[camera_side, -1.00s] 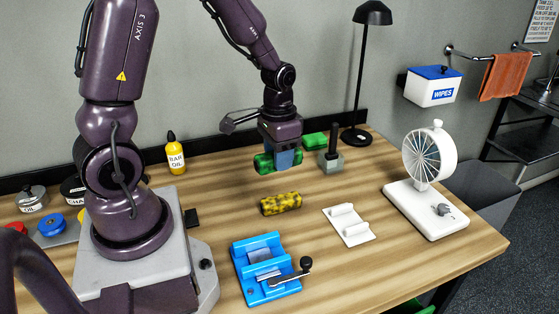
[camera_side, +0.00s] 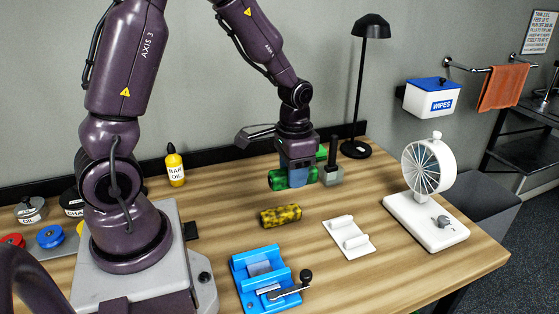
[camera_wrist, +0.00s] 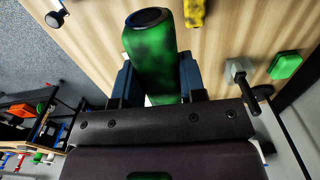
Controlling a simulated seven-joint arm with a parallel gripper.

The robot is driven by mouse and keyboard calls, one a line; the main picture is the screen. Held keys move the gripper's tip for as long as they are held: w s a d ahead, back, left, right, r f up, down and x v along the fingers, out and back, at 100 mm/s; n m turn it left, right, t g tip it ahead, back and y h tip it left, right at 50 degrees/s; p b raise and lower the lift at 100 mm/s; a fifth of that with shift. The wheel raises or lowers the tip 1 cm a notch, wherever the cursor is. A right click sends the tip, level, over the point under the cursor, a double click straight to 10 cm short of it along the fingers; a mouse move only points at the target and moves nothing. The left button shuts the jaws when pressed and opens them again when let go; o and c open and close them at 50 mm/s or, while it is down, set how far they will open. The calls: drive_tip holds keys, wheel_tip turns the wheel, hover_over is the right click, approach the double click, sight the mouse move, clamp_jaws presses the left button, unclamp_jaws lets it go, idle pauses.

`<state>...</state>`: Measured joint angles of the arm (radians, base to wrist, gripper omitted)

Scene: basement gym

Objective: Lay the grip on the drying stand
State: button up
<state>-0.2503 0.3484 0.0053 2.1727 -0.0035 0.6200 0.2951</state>
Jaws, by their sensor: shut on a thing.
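The grip is a green, black-mottled cylinder (camera_side: 279,180), held crosswise in my gripper (camera_side: 297,178) above the table. In the wrist view the grip (camera_wrist: 152,50) sits between the two blue fingers of my gripper (camera_wrist: 158,82), its dark open end facing away. The drying stand is a white plate with two raised ridges (camera_side: 348,238). It lies on the table to the right of and nearer the camera than my gripper, and looks empty. The grip is apart from it.
A yellow and black mottled grip (camera_side: 281,216) lies left of the stand. A blue vise (camera_side: 265,280) stands in front, a white fan (camera_side: 428,205) at the right. A post on a grey base (camera_side: 332,174) and a green block (camera_wrist: 285,65) are close behind my gripper.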

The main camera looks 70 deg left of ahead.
drive_tip(key=w+d+f+m, duration=0.1)
drive_tip(key=w+d+m, duration=0.1)
drive_tip(key=w+m, duration=0.4)
drive_tip(key=w+d+f+m, duration=0.2)
drive_tip(key=w+m, duration=0.4)
drive_tip(key=m, duration=0.5)
drive_tip(key=shift+w+d+m, duration=0.3)
drive_tip(key=shift+d, duration=0.3)
drive_tip(key=shift+f, duration=3.45)
drive_tip(key=shift+f, duration=0.15)
drive_tip(key=shift+f, duration=1.25)
drive_tip(key=o, duration=1)
drive_tip(key=shift+o, duration=0.2)
drive_tip(key=shift+f, duration=0.1)
